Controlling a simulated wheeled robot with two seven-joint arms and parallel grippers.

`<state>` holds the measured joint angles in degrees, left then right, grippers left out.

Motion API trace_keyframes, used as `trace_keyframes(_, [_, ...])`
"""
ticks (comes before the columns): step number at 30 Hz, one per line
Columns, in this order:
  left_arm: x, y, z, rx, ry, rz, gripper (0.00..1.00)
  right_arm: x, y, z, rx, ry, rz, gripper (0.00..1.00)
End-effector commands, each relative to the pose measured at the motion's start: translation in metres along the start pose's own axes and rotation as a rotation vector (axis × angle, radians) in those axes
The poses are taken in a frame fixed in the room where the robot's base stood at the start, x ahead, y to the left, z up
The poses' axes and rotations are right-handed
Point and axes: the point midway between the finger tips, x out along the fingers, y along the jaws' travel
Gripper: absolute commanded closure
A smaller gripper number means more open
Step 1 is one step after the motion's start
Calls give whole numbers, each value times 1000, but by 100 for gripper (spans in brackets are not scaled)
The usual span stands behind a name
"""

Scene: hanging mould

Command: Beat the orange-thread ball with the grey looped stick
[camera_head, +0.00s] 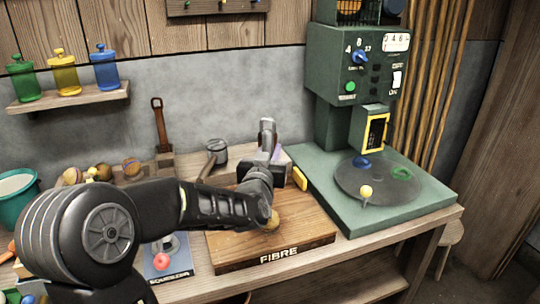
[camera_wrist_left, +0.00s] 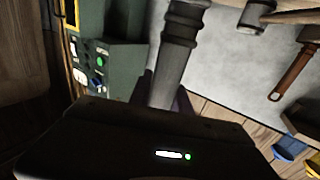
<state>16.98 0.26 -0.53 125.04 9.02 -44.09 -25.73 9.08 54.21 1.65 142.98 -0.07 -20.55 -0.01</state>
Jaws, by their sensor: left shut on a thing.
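My left gripper (camera_head: 266,158) is above the back of the wooden board marked FIBRE (camera_head: 310,237). It is shut on a grey stick (camera_head: 267,132), whose upper end rises above the jaws. In the left wrist view the thick ridged grey shaft (camera_wrist_left: 176,55) rises from the gripper; its loop cannot be made out. My right gripper is not in view.
A green machine (camera_head: 405,208) with a round grey plate stands right of the board. A grey-headed mallet (camera_head: 217,151) and a brown paddle (camera_head: 159,125) are behind. Several balls (camera_head: 131,167) lie at the back left. A teal bucket (camera_head: 14,207) is at the left edge.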

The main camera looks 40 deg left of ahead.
Motion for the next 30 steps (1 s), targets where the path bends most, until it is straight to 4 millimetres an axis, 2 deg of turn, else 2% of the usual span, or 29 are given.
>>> trace_keyframes(1, [0,0,-12,-1,3,0,100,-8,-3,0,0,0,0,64])
trace_keyframes(3, [0,0,-16,-1,2,-1,100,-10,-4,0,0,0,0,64])
trace_keyframes(14, [0,0,-18,-1,2,-1,100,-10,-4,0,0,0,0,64])
trace_keyframes(24, [0,0,-62,-1,2,0,100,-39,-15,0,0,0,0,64])
trace_keyframes(30, [0,0,-64,-1,1,0,100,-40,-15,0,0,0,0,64])
